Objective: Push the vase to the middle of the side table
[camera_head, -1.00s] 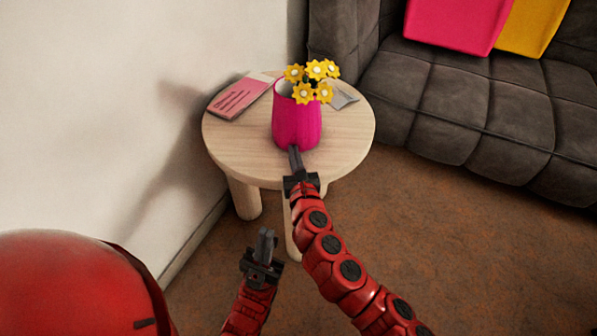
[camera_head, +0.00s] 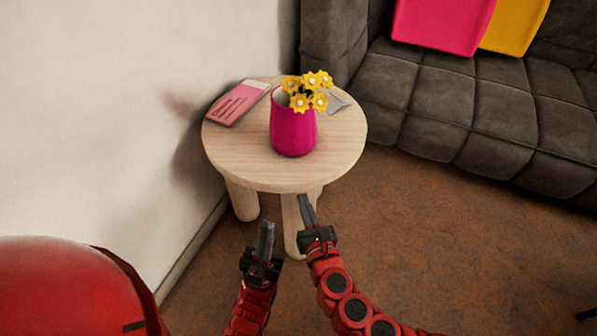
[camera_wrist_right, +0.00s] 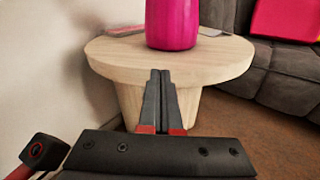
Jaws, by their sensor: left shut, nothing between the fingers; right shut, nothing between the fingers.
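The magenta vase (camera_head: 293,130) stands upright near the middle of the round wooden side table (camera_head: 240,160), with yellow flowers (camera_head: 307,92) in it. It also shows in the right wrist view (camera_wrist_right: 172,24), its top cut off. My right gripper (camera_head: 303,198) is shut and empty, in front of the table's near edge and apart from the vase. Its fingers also show in the right wrist view (camera_wrist_right: 160,75). My left gripper (camera_head: 266,226) is shut and empty, lower and to the left, away from the table.
A pink book or magazine (camera_head: 234,104) lies at the table's left back, and a grey flat item (camera_head: 338,103) at the right back. A wall stands close on the left. A dark grey sofa (camera_head: 460,100) stands behind right.

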